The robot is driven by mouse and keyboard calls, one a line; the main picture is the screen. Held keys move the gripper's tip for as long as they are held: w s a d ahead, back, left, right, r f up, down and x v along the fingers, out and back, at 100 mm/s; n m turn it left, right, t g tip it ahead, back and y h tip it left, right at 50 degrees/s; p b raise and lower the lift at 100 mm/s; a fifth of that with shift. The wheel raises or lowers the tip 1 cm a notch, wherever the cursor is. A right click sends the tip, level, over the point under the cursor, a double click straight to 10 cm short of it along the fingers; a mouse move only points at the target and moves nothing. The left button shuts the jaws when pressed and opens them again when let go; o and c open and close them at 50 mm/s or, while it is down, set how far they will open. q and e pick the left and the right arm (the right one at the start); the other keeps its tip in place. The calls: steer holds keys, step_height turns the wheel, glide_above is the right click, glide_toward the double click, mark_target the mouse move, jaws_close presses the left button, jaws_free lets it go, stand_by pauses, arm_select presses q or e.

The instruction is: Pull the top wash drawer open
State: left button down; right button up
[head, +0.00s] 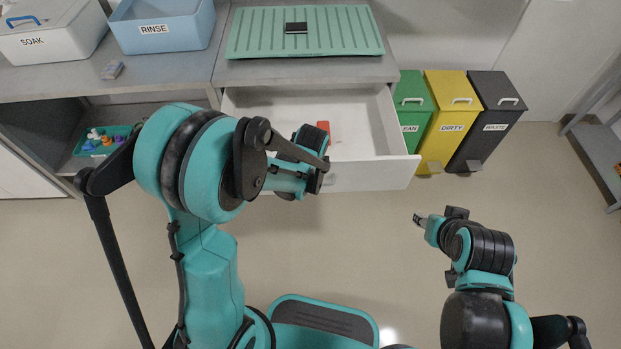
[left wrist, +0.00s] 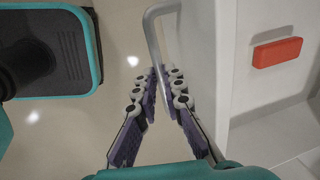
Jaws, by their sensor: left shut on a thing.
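The white top drawer (head: 372,174) stands pulled well out from under the grey counter in the head view, its inside visible. Its front panel also shows in the left wrist view (left wrist: 201,50). A grey bar handle (left wrist: 156,32) is on that front. My left gripper (left wrist: 162,75) is shut on the handle, one finger on each side of the bar. In the head view my left arm covers the handle and the fingers. My right gripper (head: 420,220) hangs over the floor right of the drawer, apart from everything; its finger gap is too small to judge.
A red block (head: 323,127) lies inside the drawer. Green, yellow (head: 448,115) and dark grey (head: 487,120) bins stand right of it. A teal ribbed mat (head: 345,38) and a blue rinse tub (head: 163,42) sit on the counter. The floor in front is clear.

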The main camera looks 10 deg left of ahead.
arm_select(q)
steer(key=c, duration=1.6)
jaws_free()
steer(key=shift+r, duration=0.1)
step_height(320, 180, up, 12)
steer(key=s, duration=0.2)
steer(key=shift+d+f, duration=0.2)
steer(key=shift+d, duration=0.1)
steer(key=shift+s, duration=0.1)
steer(key=s+a+r+n+t, duration=0.2)
steer(key=s+a+n, duration=0.1)
steer(key=s+n, duration=0.3)
steer(key=s+a+r+n+t, duration=0.2)
steer(key=s+r+n+t, duration=0.1)
steer(key=s+n, duration=0.3)
steer(key=n, duration=0.2)
steer(key=shift+a+r+n+h, duration=0.15)
steer(key=shift+a+n+h, duration=0.15)
steer(key=shift+a+n, duration=0.1)
